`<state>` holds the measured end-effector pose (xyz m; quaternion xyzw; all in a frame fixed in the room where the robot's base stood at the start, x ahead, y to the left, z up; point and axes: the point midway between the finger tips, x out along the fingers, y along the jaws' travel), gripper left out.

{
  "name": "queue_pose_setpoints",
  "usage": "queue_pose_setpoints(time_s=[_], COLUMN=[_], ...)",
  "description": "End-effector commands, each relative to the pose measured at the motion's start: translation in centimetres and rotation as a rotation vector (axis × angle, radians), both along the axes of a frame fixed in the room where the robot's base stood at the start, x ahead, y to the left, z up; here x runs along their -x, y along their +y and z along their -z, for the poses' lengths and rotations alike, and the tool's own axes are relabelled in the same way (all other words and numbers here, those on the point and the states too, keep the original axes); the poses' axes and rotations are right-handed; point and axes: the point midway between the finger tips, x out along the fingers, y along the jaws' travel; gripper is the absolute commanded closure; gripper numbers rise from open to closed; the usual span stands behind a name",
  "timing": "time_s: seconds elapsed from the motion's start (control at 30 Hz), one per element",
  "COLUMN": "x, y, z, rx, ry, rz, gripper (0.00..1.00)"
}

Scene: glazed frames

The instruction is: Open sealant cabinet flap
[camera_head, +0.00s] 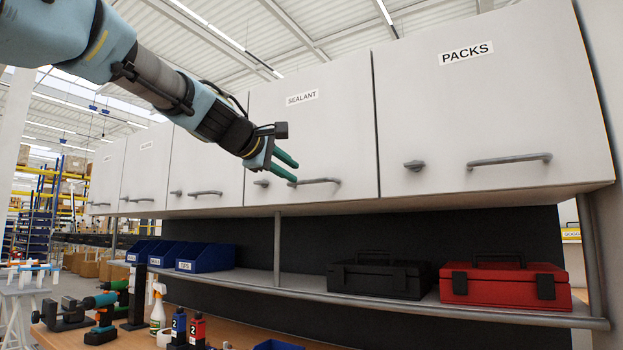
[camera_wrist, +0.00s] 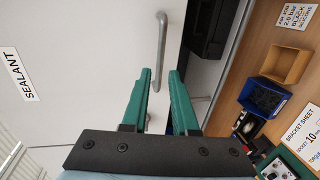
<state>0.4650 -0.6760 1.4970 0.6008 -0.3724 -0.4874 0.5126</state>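The sealant cabinet flap (camera_head: 312,140) is a white panel with a SEALANT label, in the row of wall cabinets. It looks closed. Its bar handle (camera_head: 318,181) and a small knob (camera_head: 262,183) sit along its lower edge. My gripper (camera_head: 292,171) has green fingers and is at the left end of the handle in the head view. In the wrist view my gripper (camera_wrist: 160,76) is open with an empty gap, and the handle (camera_wrist: 160,50) shows beyond the fingertips. I cannot tell the exact distance to the handle. The SEALANT label (camera_wrist: 18,75) is at the left there.
The PACKS flap (camera_head: 480,110) is to the right, with its own bar handle (camera_head: 510,159). Below, a shelf (camera_head: 300,290) holds a black case (camera_head: 380,276), a red case (camera_head: 510,286) and blue bins (camera_head: 205,258). Tools stand on the workbench lower down.

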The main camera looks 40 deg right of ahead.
Motion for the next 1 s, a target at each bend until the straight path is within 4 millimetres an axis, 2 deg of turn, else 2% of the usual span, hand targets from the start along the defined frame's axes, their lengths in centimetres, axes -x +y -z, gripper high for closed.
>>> queue_pose_setpoints(time_s=[0.2, 0.4, 0.6, 0.87, 1.0], x=[-1.0, -1.7, -2.1, -2.1, -2.1], y=[-4.1, -6.8, -7.8, -7.8, -7.8], z=[0.5, 1.2, 1.7, 1.7, 1.7], rx=[-0.002, -0.002, -0.002, -0.002, -0.002], ry=[0.002, 0.001, -0.002, -0.003, -0.002], rz=[0.003, 0.002, -0.001, 0.0, -0.001], gripper=[0.73, 0.73, 0.73, 0.73, 0.89])
